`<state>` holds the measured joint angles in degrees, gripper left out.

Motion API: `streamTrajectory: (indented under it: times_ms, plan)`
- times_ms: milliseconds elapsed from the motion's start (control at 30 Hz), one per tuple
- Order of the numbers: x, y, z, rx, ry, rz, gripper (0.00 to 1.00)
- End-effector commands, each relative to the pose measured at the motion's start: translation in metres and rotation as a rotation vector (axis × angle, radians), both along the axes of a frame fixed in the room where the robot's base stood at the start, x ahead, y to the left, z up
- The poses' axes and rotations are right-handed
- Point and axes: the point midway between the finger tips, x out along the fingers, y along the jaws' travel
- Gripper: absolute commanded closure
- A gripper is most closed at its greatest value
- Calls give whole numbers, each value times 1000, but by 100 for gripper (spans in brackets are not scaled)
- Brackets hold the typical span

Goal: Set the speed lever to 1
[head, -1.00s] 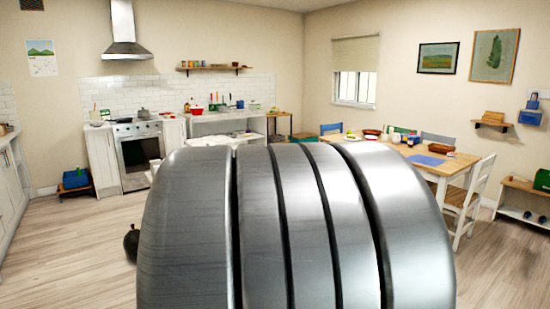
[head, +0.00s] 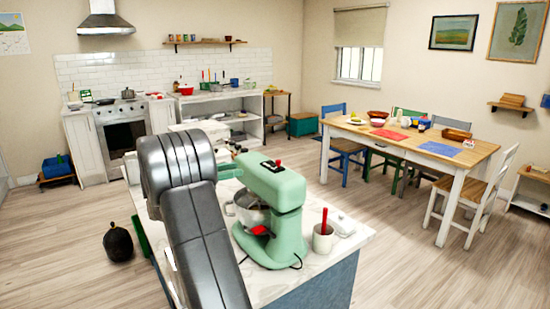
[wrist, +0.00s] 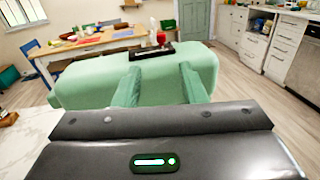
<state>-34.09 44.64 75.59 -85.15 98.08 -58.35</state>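A mint-green stand mixer (head: 285,205) stands on the counter, its head over a metal bowl (head: 250,209). On top of the head is a dark plate (head: 268,166) with a small red knob (head: 278,162), which looks like the speed lever. In the wrist view the red knob (wrist: 161,38) stands up from the dark plate (wrist: 150,51), beyond my gripper. Its setting and any marks are too small to read. My gripper (wrist: 160,80) is open and empty, its fingers apart in front of the mixer head (wrist: 85,85).
A second red part (head: 260,230) shows low on the mixer. A white cup (head: 323,239) with a red handle stands right of the mixer on the marble counter (head: 345,242). A dining table (head: 470,160) with chairs stands behind right. Open floor lies between.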

Motion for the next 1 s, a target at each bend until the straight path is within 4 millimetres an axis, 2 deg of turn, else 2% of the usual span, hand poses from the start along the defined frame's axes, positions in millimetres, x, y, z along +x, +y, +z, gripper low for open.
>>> streamTrajectory:
  times_ms: [167, 500, 633, 800, 1000]
  plan:
    - [8, -16, 1, -4, 0, 0, 62]
    - [37, -82, 2, -3, 0, -3, 62]
    - [47, -102, 1, -2, 0, -2, 62]
    - [55, -118, 0, -2, 0, 0, 62]
    - [57, -124, 0, -1, 0, 1, 62]
